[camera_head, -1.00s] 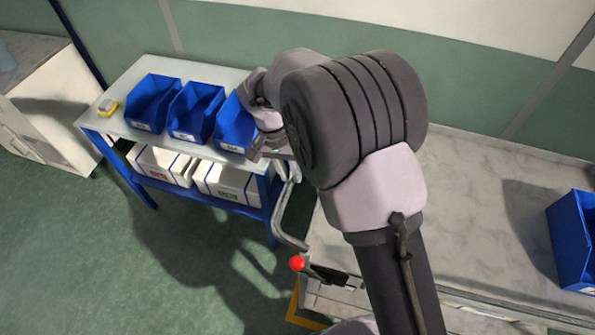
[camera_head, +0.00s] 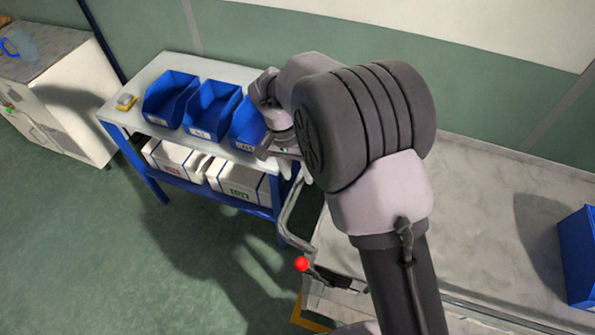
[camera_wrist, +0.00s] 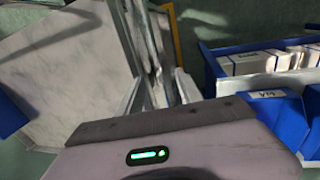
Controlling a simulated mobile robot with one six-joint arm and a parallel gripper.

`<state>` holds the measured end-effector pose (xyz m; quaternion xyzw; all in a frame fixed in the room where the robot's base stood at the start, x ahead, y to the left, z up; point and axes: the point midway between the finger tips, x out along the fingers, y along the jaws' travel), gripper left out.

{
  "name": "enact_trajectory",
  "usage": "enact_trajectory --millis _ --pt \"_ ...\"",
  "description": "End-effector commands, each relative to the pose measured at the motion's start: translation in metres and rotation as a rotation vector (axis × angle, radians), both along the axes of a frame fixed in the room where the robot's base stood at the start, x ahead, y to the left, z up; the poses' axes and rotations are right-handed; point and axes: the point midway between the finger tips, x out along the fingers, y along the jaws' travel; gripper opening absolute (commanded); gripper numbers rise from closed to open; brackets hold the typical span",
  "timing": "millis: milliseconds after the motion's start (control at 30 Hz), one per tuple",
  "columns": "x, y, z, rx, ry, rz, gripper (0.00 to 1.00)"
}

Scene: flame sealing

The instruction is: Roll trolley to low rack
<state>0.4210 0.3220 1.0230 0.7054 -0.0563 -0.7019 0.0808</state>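The trolley (camera_head: 450,210) is the long grey-topped bed at right with a bent tube handle (camera_head: 286,222) at its left end. A lever with a red knob (camera_head: 302,264) stands beside the handle. The low rack (camera_head: 180,60) has a pale top and blue frame and stands at left, close to the handle end. My gripper (camera_head: 305,172) is at the handle, partly hidden by my arm. In the wrist view, its two fingers (camera_wrist: 158,92) are apart, with handle tubes between them. Contact with the tubes cannot be told. The rack's blue shelf edge (camera_wrist: 207,70) shows at right.
Another blue bin (camera_head: 580,258) is on the trolley. A white cabinet (camera_head: 75,105) stands far left. Green floor (camera_head: 90,250) is open in front.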

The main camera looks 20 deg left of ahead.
Motion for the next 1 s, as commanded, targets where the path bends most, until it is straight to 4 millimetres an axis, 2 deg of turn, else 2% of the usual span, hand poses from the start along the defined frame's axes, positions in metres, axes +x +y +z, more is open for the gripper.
enact_trajectory --millis 167,267,500,600,700,800,1000 --pt "0.0 0.001 0.008 0.0 0.0 0.0 0.43" --pt "0.0 0.006 0.033 0.003 -0.003 0.0 0.43" --pt "-0.001 0.022 0.115 0.002 -0.002 0.0 0.43" --pt "-0.001 0.027 0.142 0.002 -0.003 0.002 0.43" --pt "-0.001 0.031 0.16 0.002 -0.001 0.0 0.43" --pt "-0.001 0.033 0.169 0.001 -0.001 0.0 0.43" --pt "-0.002 0.033 0.171 0.0 0.0 0.0 0.43"
